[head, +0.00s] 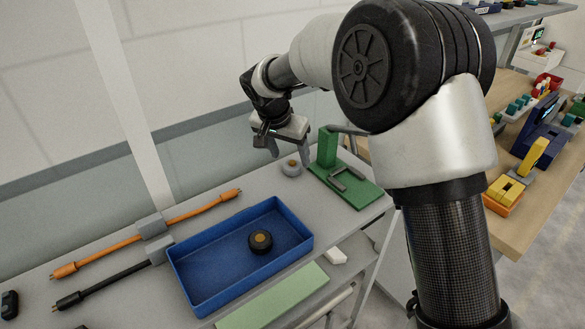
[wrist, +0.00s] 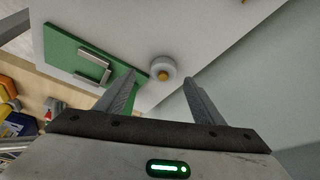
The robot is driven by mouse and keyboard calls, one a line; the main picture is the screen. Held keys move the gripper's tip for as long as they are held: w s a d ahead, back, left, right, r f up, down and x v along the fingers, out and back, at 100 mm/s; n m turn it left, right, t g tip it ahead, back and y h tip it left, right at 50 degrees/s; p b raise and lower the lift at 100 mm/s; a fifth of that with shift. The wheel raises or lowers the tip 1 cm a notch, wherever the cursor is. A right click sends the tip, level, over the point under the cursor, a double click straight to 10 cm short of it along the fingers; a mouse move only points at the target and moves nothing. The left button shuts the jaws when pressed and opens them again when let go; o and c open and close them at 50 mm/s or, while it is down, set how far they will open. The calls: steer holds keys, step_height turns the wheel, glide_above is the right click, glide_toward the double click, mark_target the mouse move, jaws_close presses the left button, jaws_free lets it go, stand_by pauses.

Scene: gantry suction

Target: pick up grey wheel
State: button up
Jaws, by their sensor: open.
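The grey wheel (head: 291,168) is a small light-grey disc with an orange-brown hub. It lies on the grey table just left of a green fixture. In the wrist view the grey wheel (wrist: 162,70) shows ahead of the fingertips, between their lines. My gripper (head: 288,155) is over the wheel's area in the head view, with its fingers pointing down. In the wrist view my gripper (wrist: 160,78) has its two fingers spread wide with nothing between them. The exact height of the fingertips above the table is hard to tell.
The green fixture (head: 362,191) with an upright block and a grey bracket stands right beside the wheel. A blue tray (head: 200,297) holding a dark wheel (head: 260,241) is nearer. Orange and black cables (head: 203,208) lie left. A wall stands behind the table.

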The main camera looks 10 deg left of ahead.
mark_target(292, 165)
steer(key=shift+w+a+x, duration=0.15)
steer(key=shift+x, duration=1.2)
steer(key=shift+w+a+x, duration=0.1)
steer(key=shift+a+x, duration=0.05)
steer(key=shift+x, duration=1.25)
steer(key=shift+a+r, duration=0.1)
steer(key=shift+r, duration=0.05)
steer(key=shift+c, duration=0.3)
steer(key=c, duration=1.1)
